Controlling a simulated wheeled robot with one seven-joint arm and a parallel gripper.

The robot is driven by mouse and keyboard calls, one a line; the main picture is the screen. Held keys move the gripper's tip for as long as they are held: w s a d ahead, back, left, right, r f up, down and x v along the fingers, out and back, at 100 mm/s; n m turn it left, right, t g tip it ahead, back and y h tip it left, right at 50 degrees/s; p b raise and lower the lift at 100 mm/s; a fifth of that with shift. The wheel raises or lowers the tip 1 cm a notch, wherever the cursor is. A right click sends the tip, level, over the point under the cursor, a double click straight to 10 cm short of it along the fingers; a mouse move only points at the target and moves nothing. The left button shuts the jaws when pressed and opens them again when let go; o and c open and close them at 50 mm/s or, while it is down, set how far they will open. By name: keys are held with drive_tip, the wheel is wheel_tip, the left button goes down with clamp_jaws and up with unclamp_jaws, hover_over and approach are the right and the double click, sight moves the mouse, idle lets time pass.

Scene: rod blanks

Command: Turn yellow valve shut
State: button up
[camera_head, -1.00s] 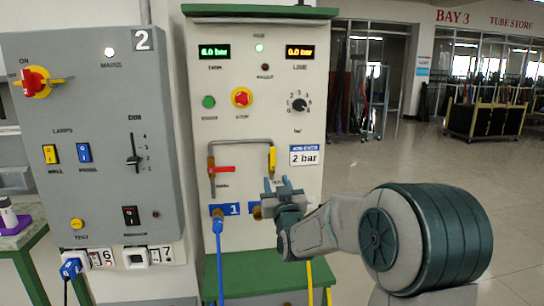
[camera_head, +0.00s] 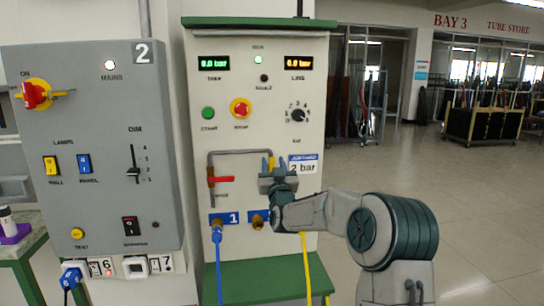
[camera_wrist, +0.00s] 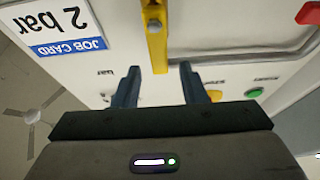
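The yellow valve (camera_head: 270,162) sits on the right end of the pipe on the panel, its handle upright along the vertical pipe. My gripper (camera_head: 278,178) is in front of the panel just below it and hides its lower part. In the wrist view, the yellow handle (camera_wrist: 156,40) runs down from the top edge, and its end appears between my two fingertips (camera_wrist: 160,78). The fingers are apart, with a gap on each side of the handle. Whether the handle is in depth between the fingers is hard to tell.
A red valve handle (camera_head: 221,181) lies horizontal on the pipe's left side. A job card (camera_head: 303,165) reading 2 bar is close right of my gripper. A blue hose (camera_head: 219,262) and a yellow hose (camera_head: 306,265) hang below. A grey switch box (camera_head: 100,150) stands left.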

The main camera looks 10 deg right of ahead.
drive_tip(key=shift+x, duration=1.45)
clamp_jaws()
